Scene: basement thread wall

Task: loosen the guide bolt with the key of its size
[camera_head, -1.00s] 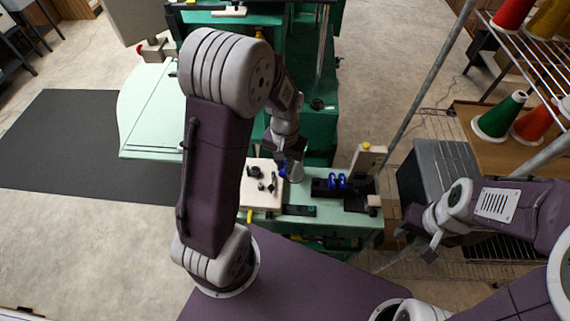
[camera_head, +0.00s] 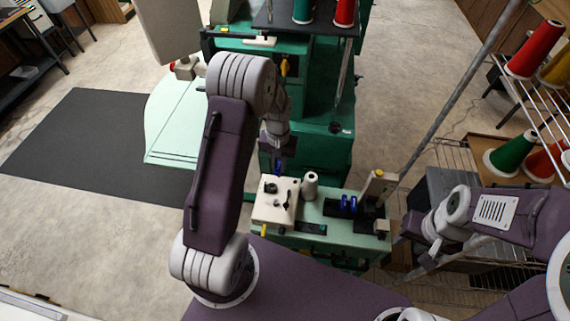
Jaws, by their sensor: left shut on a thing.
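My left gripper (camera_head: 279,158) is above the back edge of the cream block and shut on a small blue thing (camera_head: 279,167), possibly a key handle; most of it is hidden. The cream block (camera_head: 262,214) lies on the green bench and carries several black knobs or bolts (camera_head: 288,198). I cannot tell which is the guide bolt. Two blue pieces (camera_head: 349,203) stand in a black holder to the right. My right gripper (camera_head: 425,254) is at the right, beside the bench; its fingers are too unclear to judge.
A wire rack with coloured thread cones (camera_head: 507,155) is at the right. Green machinery (camera_head: 310,120) rises behind.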

